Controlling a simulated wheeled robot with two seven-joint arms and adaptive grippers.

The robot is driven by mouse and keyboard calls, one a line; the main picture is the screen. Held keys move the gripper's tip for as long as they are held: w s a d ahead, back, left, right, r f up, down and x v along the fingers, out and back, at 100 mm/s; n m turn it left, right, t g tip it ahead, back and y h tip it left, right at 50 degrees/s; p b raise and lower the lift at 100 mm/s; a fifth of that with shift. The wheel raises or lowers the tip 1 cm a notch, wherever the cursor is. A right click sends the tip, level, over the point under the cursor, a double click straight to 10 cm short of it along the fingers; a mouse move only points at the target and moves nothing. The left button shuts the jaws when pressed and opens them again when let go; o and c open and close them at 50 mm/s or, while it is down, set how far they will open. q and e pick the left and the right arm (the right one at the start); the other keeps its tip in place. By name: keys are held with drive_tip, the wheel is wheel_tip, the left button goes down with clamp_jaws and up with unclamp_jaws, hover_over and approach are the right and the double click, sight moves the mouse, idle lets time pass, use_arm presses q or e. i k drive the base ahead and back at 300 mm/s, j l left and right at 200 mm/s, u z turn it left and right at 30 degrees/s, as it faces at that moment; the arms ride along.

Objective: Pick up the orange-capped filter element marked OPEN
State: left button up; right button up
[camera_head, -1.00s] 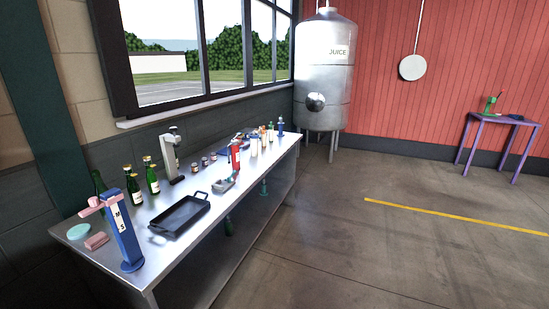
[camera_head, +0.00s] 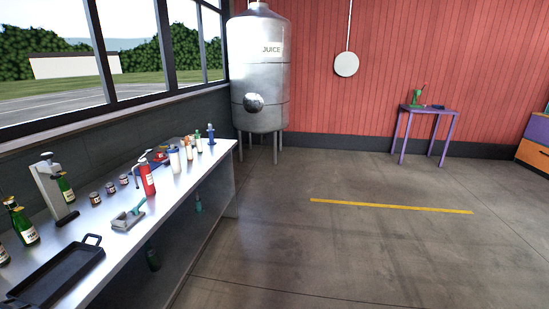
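Several small upright items stand at the far end of the steel workbench (camera_head: 150,222). Among them are a pale cylinder (camera_head: 174,160) and a slimmer one (camera_head: 189,152) beside it. Some caps there look orange or brown, but they are too small to tell apart, and no OPEN marking can be read. I cannot tell which item is the orange-capped filter element. Neither of my grippers is in view.
A red extinguisher-like bottle (camera_head: 146,178), a grey tool (camera_head: 128,216), small jars (camera_head: 95,199), a grey stand (camera_head: 52,190), green bottles (camera_head: 22,226) and a black tray (camera_head: 58,272) occupy the bench. A juice tank (camera_head: 260,75) and purple table (camera_head: 430,110) stand beyond. The floor on the right is clear.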

sight(188, 143)
drive_tip(key=i+l+z, duration=0.15)
drive_tip(key=i+z, duration=0.5)
drive_tip(key=i, duration=0.15)
drive_tip(key=i+l, duration=0.1)
drive_tip(key=i, duration=0.7)
drive_tip(key=i+u, duration=0.25)
drive_tip(key=i, duration=0.15)
drive_tip(key=i+l+u, duration=0.25)
drive_tip(key=i, duration=0.15)
drive_tip(key=i+l+u, duration=0.2)
drive_tip(key=i+u, duration=0.25)
drive_tip(key=i+l+u, duration=0.2)
drive_tip(key=u, duration=0.25)
drive_tip(key=i+l+u, duration=0.2)
drive_tip(key=l, duration=0.15)
drive_tip(key=i+l+u, duration=0.2)
drive_tip(key=l, duration=0.2)
